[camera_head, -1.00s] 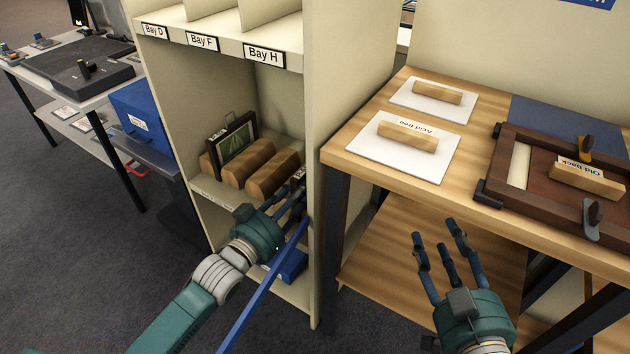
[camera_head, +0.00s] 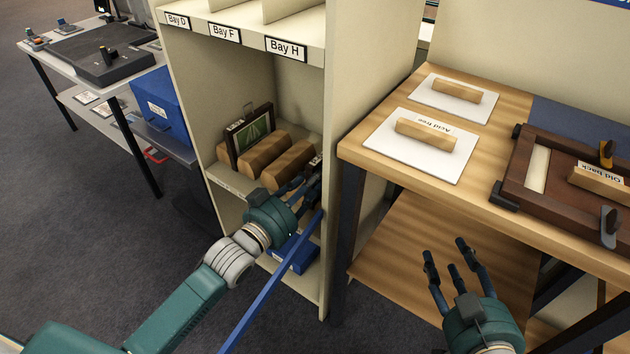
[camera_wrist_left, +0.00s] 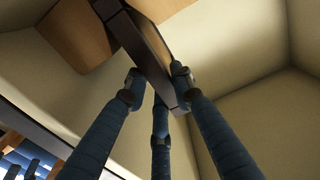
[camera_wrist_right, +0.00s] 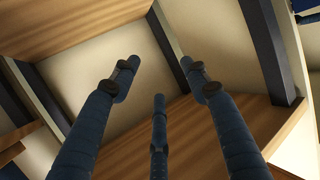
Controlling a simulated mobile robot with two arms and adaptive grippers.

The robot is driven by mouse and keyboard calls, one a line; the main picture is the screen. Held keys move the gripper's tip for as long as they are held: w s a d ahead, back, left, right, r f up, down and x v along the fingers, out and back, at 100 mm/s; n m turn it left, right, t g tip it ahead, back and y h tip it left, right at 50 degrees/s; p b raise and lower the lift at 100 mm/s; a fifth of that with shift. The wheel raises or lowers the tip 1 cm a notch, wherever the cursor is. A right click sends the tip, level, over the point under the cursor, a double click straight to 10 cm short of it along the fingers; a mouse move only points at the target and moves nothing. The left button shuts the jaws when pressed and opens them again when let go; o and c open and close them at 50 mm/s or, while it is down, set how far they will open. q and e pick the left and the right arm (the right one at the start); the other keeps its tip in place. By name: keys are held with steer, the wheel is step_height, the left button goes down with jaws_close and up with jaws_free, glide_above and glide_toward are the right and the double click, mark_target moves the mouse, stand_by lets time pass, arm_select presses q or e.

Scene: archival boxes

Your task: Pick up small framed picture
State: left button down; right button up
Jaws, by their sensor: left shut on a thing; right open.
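My left gripper (camera_head: 311,188) reaches into the lower bay of the shelf, at its right side. It is shut on a dark, thin, frame-like piece (camera_wrist_left: 146,45), which looks like the small framed picture. In the left wrist view its edge lies between the fingers, and its face is seen too steeply to make out. In the head view the hand and the shelf wall mostly hide it. Another dark-framed picture with a green image (camera_head: 250,135) leans upright at the bay's left. My right gripper (camera_head: 447,258) is open and empty, in front of the wooden table.
Wooden blocks (camera_head: 289,167) stand on the bay floor beside the left hand. The shelf's right wall (camera_head: 325,250) is close to that hand. A blue box (camera_head: 293,254) lies below. The wooden table (camera_head: 395,170) at right holds white boards and a large brown frame (camera_head: 515,180).

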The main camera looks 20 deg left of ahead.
arm_select(q)
step_height(320, 180, up, 5)
steer(key=shift+p, duration=0.85)
step_height(320, 180, up, 5)
steer(key=shift+f+p, duration=0.1)
steer(key=shift+p, duration=0.75)
step_height(320, 180, up, 4)
steer(key=shift+f+p, duration=0.2)
steer(key=shift+p, duration=0.45)
step_height(320, 180, up, 4)
steer(key=p, duration=0.1)
glide_above(314, 165)
steer(key=shift+r, duration=0.5)
arm_select(e)
steer(key=s+d+f+g+h, duration=0.1)
steer(key=s+d+f+g, duration=0.2)
steer(key=s, duration=0.6)
steer(key=s+d+f+g+h, duration=0.1)
steer(key=s+d+f+g, duration=0.2)
steer(key=s+f+g, duration=0.4)
step_height(314, 165, down, 3)
steer(key=shift+s+d+r+m+g+h, duration=0.2)
steer(key=shift+s+m+g+h, duration=0.15)
steer(key=shift+s, duration=0.7)
arm_select(q)
steer(key=shift+f, duration=0.1)
